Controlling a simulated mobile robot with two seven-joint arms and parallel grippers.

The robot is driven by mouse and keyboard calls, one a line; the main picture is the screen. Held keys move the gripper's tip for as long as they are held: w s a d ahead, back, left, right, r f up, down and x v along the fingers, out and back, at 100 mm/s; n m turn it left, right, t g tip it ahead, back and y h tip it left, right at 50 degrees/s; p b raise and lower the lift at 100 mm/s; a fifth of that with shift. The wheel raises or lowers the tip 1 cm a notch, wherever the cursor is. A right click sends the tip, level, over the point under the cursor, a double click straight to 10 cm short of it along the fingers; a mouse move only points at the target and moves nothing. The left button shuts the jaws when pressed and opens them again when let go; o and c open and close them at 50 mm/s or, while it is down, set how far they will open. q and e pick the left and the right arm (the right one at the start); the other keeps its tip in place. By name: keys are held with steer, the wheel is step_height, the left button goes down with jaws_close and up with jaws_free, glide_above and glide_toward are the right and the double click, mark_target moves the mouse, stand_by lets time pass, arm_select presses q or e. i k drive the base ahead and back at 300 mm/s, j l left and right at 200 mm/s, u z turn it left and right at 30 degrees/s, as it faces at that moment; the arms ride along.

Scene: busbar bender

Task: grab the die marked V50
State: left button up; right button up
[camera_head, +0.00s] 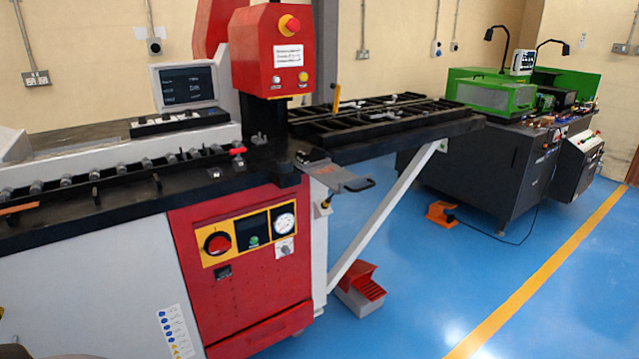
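No marking V50 is legible anywhere in the camera_head view, so I cannot tell which part is that die. A black rack (180,121) with pale pieces stands on the machine top below the monitor; its labels are too small to read. A row of small grey metal parts (92,176) runs along the front of the bench. A grey plate with a dark handle (335,176) sits at the bench's right front corner. Neither of my grippers shows in the view.
The red press head (262,50) rises above the bench. A black slatted table (390,120) extends right, with a white diagonal brace (385,215) below. A red foot pedal (362,282) lies on the floor. A green machine (500,95) stands behind right.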

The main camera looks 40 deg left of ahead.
mark_target(317, 154)
steer(key=u, duration=0.95)
